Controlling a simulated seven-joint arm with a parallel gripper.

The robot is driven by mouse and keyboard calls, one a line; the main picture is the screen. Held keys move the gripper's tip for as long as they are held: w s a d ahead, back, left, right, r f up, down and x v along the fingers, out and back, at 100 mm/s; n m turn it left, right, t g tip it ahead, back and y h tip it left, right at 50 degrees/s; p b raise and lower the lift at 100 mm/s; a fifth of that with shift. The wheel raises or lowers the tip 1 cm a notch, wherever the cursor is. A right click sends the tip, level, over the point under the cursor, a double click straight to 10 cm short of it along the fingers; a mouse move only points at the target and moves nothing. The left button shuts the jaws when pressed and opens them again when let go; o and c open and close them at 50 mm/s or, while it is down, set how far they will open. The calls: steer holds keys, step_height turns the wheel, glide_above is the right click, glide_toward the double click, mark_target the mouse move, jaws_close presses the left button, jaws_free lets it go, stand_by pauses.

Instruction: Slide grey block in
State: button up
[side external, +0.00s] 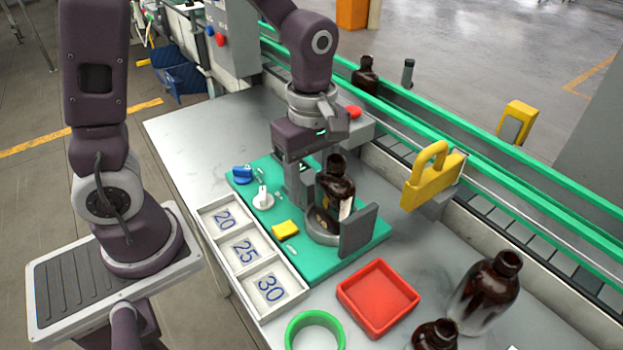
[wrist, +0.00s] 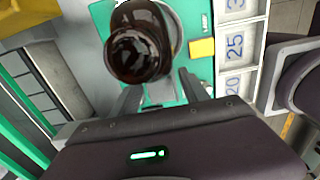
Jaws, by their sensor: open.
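A grey upright block (side external: 358,232) stands on the green plate (side external: 378,236), close at the right of an amber bottle (side external: 334,193). The bottle stands upright on a round grey base (side external: 322,232) and has a pale label on its side. My gripper (side external: 299,192) is low over the green plate, on the far left side of the bottle. In the wrist view its two fingers (wrist: 162,92) are apart with nothing held between them, and the dark bottle (wrist: 141,45) is just beyond their tips. I cannot make out the grey block in the wrist view.
On the green plate are a yellow block (side external: 285,229), a white knob (side external: 263,199) and a blue part (side external: 242,174). A white tray (side external: 238,230) marked 20, 25, 30 lies left. A red tray (side external: 352,294), green ring (side external: 290,333) and amber bottles (side external: 483,295) are in front. A green-railed conveyor (side external: 480,149) runs behind.

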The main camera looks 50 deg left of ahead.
mark_target(311, 179)
step_height(311, 179, up, 7)
steer(key=shift+f, duration=0.1)
steer(key=shift+r, duration=0.25)
steer(key=s+a+r+m+t, duration=0.1)
steer(key=s+r+m+t, duration=0.1)
steer(key=s+m, duration=0.4)
steer(key=s+a+r+m+t, duration=0.2)
steer(key=s+m, duration=0.5)
steer(key=m, duration=0.5)
steer(key=shift+r+t, duration=0.75)
steer(key=shift+t, duration=0.05)
